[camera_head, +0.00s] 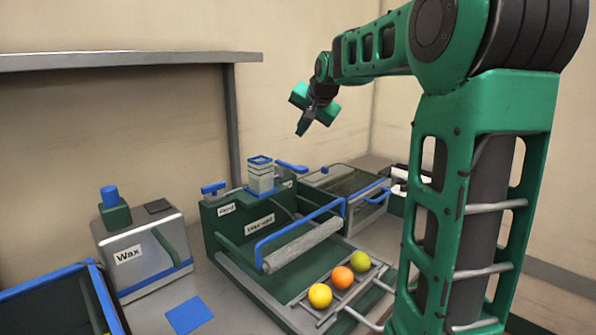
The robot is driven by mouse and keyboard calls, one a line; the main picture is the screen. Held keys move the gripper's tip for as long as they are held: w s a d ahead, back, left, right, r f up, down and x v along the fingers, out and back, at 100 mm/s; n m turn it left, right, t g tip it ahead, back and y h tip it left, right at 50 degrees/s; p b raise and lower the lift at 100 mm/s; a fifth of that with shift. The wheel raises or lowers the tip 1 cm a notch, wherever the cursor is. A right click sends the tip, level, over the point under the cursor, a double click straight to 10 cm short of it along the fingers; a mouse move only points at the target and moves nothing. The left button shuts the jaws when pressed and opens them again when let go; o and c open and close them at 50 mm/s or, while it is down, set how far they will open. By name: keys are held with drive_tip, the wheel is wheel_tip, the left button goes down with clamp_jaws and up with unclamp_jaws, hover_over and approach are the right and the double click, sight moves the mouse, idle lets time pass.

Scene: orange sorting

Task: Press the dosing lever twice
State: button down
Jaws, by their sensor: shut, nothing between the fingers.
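My gripper (300,131) is shut and empty, raised in the air above the back of the machine, pointing down and touching nothing. The grey dispenser labelled "Wax" (128,254) stands at the left, with a blue knob (109,194) on a green block on top and a dark green lever-like bar (166,243) on its front. The green machine in the middle has a blue-topped handle (214,187) at its left and another blue handle (291,166) at its back. I cannot tell for sure which of these is the dosing lever.
A yellow fruit (320,296), an orange one (342,277) and a yellow-green one (360,261) sit on a rack before the roller (303,246). A blue-rimmed bin (52,292) is at lower left, near a flat blue square (189,314). A shelf (120,61) overhangs the back left.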

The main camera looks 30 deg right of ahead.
sight(301, 168)
drive_tip(key=shift+f, duration=4.15)
drive_tip(key=shift+s+f, duration=0.1)
drive_tip(key=shift+f, duration=0.3)
drive_tip(key=shift+f, duration=1.4)
idle(0.5)
idle(0.5)
drive_tip(key=shift+r, duration=1.85)
